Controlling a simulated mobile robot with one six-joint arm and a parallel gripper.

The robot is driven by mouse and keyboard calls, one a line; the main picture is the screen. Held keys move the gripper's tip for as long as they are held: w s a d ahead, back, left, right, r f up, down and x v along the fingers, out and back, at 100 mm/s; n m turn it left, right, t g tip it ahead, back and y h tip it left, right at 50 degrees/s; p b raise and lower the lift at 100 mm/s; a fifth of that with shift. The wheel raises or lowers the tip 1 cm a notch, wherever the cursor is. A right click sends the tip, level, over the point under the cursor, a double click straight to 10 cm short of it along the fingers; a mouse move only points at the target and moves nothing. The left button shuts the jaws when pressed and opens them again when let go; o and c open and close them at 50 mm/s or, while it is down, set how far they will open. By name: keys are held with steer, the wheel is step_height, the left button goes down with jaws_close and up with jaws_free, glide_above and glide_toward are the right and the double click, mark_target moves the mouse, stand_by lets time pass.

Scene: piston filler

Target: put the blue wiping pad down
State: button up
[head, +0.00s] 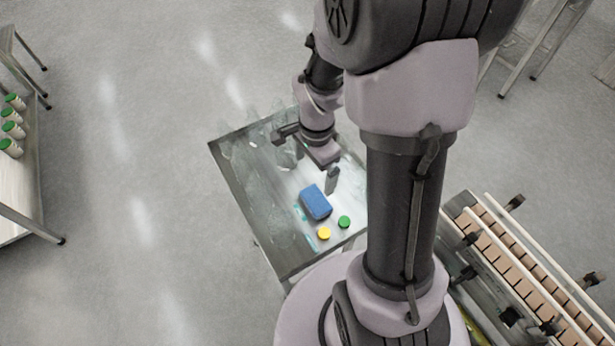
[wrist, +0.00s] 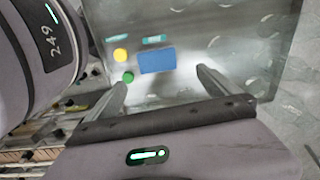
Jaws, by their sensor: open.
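The blue wiping pad (head: 315,202) lies flat on a steel table (head: 285,258) in the head view. It also shows in the wrist view (wrist: 156,60), beyond the fingertips and between their lines. My gripper (wrist: 161,76) is open and empty, with its two fingers spread wide. In the head view my gripper (head: 328,172) hangs above the table, just behind and to the right of the pad. The pad appears apart from both fingers.
A yellow cap (head: 324,233) and a green cap (head: 344,222) lie near the pad. Clear bottles (head: 284,152) stand at the table's back. A conveyor (head: 535,265) runs at the right. Green-capped bottles (head: 12,128) stand on a table at the left.

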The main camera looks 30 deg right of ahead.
steer(key=s+a+r+n+t, duration=0.2)
steer(key=s+a+r+n, duration=0.2)
steer(key=r, duration=0.3)
steer(key=s+a+r+n+t+y, duration=0.1)
steer(key=s+a+r+n, duration=0.2)
steer(key=r, duration=0.4)
steer(key=s+a+r+n+t+y, duration=0.1)
steer(key=s+a+r+n+t, duration=0.1)
steer(key=s+a+r+n, duration=0.2)
step_height(320, 180, up, 3)
steer(key=a+n, duration=0.1)
steer(key=a, duration=0.2)
steer(key=shift+s+t, duration=0.3)
